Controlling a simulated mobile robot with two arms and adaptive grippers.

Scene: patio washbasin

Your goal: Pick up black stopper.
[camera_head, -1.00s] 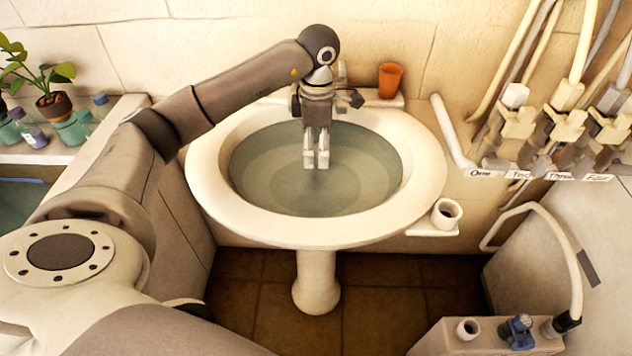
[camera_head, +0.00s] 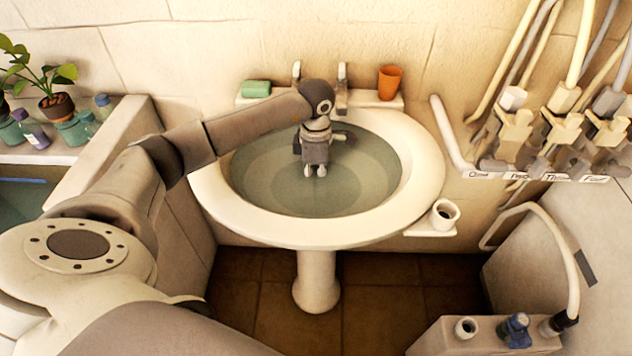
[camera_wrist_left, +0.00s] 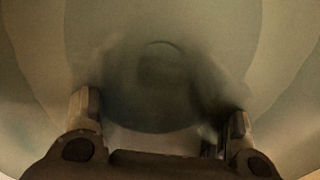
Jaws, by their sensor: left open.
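The white washbasin (camera_head: 425,185) stands against the wall, filled with greenish water (camera_head: 370,180). My left gripper (camera_head: 316,171) points down into the middle of the basin, and its fingertips look to be at or under the water. In the left wrist view its two fingers (camera_wrist_left: 162,113) are wide apart, with no held object visible between them. A murky dark patch with a faint round outline shows ahead of the fingers there. I cannot tell whether it is the black stopper, the drain or shadow. The stopper is not clearly visible in the head view.
A green soap (camera_head: 256,89), the taps (camera_head: 342,82) and an orange cup (camera_head: 390,82) are along the basin's back ledge. A small white cup (camera_head: 445,212) sits on a side shelf. Hoses and valves (camera_head: 565,130) hang at right. Potted plants (camera_head: 57,106) stand at left.

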